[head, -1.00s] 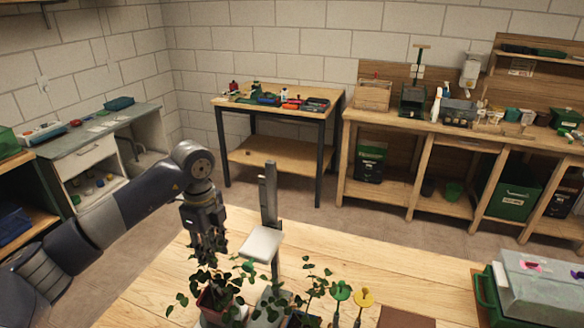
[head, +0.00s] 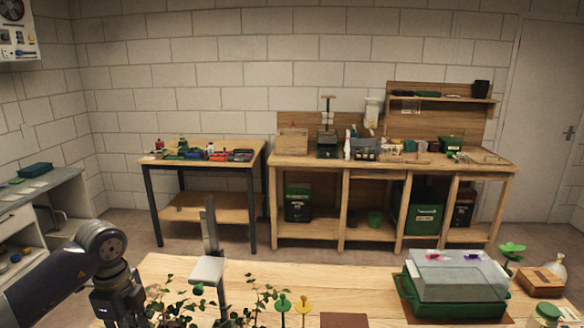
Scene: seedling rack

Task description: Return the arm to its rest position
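My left arm comes in from the left, and its gripper (head: 124,308) points down at the bottom edge of the head view. Its fingers are cut off or hidden, so I cannot tell whether it is open or shut. Leaves of a potted plant (head: 172,308) show just right of the gripper, with the pot out of frame. I cannot tell whether the gripper touches the plant. My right gripper is not in view.
The wooden table (head: 385,298) fills the lower part. On it are an upright post with a pale plate (head: 208,270), a second plant (head: 262,296), green (head: 282,302) and yellow (head: 304,306) markers, and a green box with a clear lid (head: 455,285). Workbenches stand behind.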

